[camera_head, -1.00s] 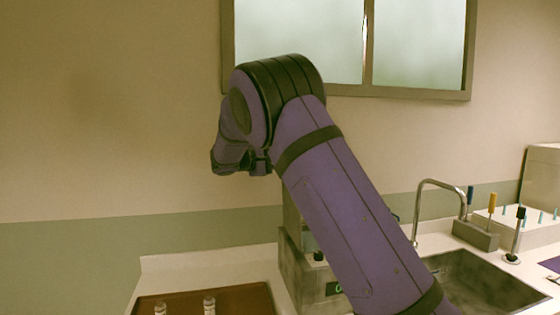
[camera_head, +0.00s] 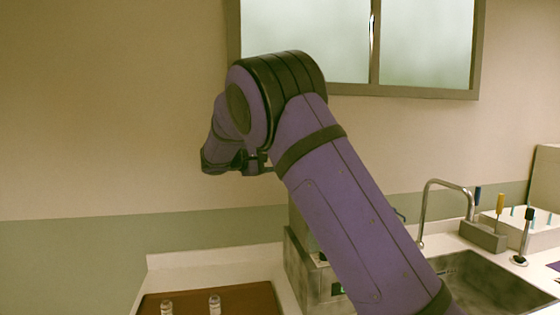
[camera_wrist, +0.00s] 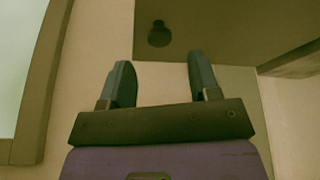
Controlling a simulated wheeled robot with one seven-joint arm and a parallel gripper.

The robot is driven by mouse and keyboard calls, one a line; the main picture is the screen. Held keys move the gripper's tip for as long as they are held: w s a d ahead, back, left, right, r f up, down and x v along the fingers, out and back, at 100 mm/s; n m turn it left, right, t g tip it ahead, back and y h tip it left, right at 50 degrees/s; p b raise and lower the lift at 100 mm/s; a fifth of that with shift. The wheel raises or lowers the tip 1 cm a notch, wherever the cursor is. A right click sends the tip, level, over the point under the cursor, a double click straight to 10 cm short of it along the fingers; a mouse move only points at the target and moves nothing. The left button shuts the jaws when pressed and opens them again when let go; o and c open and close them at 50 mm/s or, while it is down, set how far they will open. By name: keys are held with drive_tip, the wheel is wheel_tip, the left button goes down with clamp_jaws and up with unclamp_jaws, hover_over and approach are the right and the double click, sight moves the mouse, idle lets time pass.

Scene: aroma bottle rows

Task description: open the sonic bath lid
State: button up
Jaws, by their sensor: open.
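The sonic bath (camera_head: 305,272) appears to be the grey metal box on the counter, with a small green display, largely hidden behind my arm in the head view. In the wrist view, a grey-brown panel (camera_wrist: 220,30), apparently its lid, carries a dark round knob (camera_wrist: 159,34). My gripper (camera_wrist: 160,68) is open and empty. Its two fingers are spread, and the knob appears beyond the fingertips, between their lines, not touched. In the head view my gripper's end is partly hidden behind my wrist. Whether the lid is shut cannot be told.
A sink (camera_head: 490,285) with a curved faucet (camera_head: 428,200) lies to the right. A holder (camera_head: 483,236) with upright tools stands behind it. A brown tray (camera_head: 240,299) with small bottles is at the front left. A window (camera_head: 425,45) is on the wall above.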

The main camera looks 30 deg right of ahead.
drive_tip(key=a, duration=0.6)
drive_tip(key=shift+s+r, duration=0.35)
drive_tip(key=shift+s, duration=0.05)
drive_tip(key=shift+a, duration=0.15)
drive_tip(key=s+d+m+y, duration=0.1)
drive_tip(key=s+d+y, duration=0.3)
drive_tip(key=s, duration=0.6)
drive_tip(key=s+d+m+y, duration=0.1)
drive_tip(key=s+d+y, duration=0.4)
drive_tip(key=s, duration=0.4)
drive_tip(key=s+a+f+m+t+y, duration=0.1)
drive_tip(key=s+a+f+m+y, duration=0.1)
drive_tip(key=s, duration=1.1)
drive_tip(key=s+a+f+m+t+y, duration=0.1)
drive_tip(key=s+a+y, duration=0.4)
drive_tip(key=s, duration=0.9)
wheel_tip(320, 180, down, 2)
drive_tip(key=shift+a+m+t+y, duration=0.3)
drive_tip(key=shift+a+m+t, duration=0.1)
drive_tip(key=shift+a+t, duration=0.25)
drive_tip(key=shift+d, duration=0.15)
